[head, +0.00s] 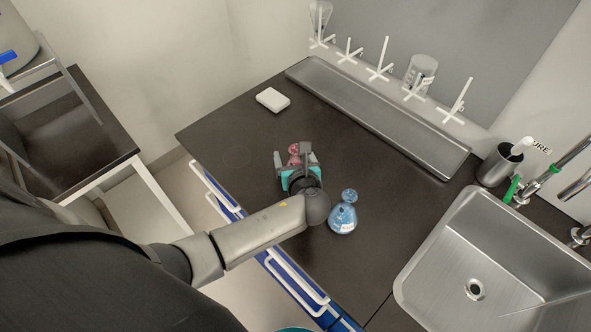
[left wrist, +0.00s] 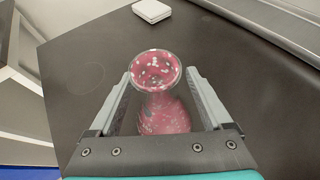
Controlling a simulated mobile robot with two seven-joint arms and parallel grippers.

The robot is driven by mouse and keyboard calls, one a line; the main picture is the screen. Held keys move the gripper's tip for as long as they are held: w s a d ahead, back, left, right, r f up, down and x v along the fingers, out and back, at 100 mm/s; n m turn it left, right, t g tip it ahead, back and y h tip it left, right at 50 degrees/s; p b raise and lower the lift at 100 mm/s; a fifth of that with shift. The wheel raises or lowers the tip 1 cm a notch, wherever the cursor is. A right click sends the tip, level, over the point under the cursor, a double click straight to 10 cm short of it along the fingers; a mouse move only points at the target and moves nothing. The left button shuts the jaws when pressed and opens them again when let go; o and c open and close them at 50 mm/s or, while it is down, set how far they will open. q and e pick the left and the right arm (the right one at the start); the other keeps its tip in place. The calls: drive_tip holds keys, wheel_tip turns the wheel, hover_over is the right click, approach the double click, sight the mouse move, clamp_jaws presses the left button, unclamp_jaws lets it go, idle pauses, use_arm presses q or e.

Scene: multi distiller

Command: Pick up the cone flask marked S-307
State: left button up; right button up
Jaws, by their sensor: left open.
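A pink cone flask with pale speckles (left wrist: 165,113) stands on the dark bench; in the head view its pink top (head: 294,149) shows beyond my left gripper (head: 295,161). In the left wrist view, my left gripper (left wrist: 160,74) is open, one finger on each side of the flask, with small gaps beside its neck. No marking can be read on the pink flask. A blue cone flask (head: 341,221) stands to the right of my left wrist; its white label is too small to read. My right gripper is not in view.
A white block (head: 272,99) lies near the back left of the bench. A long metal tray (head: 375,113) runs along the wall below a peg rack (head: 378,73) holding glassware. A sink (head: 440,262) and a metal cup (head: 497,168) are at right. The bench middle is clear.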

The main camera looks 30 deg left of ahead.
use_arm(q)
drive_tip(key=shift+c, duration=0.4)
clamp_jaws()
